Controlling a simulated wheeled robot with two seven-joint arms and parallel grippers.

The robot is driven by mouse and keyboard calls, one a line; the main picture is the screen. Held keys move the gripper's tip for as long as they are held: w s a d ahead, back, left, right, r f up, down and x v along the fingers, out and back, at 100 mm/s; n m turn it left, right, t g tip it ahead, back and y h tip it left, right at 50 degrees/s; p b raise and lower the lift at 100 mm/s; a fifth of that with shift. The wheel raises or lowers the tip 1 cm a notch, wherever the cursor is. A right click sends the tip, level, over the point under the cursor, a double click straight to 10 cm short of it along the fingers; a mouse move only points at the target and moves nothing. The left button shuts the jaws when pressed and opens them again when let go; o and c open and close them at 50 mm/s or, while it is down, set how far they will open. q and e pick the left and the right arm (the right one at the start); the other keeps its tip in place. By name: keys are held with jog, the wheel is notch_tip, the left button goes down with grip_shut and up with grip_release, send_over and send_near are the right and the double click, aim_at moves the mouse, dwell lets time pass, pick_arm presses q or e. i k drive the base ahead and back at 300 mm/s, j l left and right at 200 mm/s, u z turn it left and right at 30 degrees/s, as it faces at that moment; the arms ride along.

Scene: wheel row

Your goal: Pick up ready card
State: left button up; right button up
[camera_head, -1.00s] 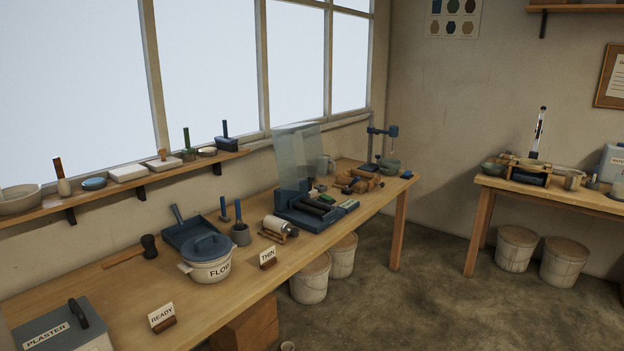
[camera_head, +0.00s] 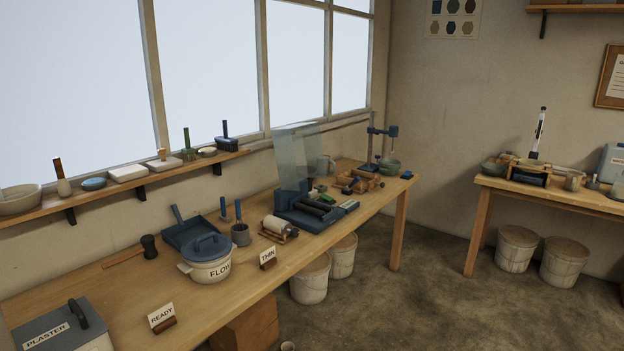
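The ready card (camera_head: 162,314) is a small white card lettered READY. It stands tilted back in a brown wooden holder (camera_head: 165,327) near the front edge of the long wooden bench (camera_head: 125,299), at the lower left. A similar card lettered THIN (camera_head: 267,256) stands in its own holder farther right along the bench. Neither of my grippers shows in the head view.
A grey-lidded box lettered PLASTER (camera_head: 60,326) stands left of the ready card. A lidded pot lettered FLOUR or similar (camera_head: 208,268) stands behind it to the right. Bare bench surrounds the card. Buckets (camera_head: 310,282) stand under the bench.

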aim_at(164, 318)
jog(key=i+u, duration=0.15)
jog(key=u, duration=0.25)
jog(key=i+u, duration=0.1)
jog(key=u, duration=0.3)
jog(key=i+l+u, duration=0.4)
jog(key=i+l, duration=0.65)
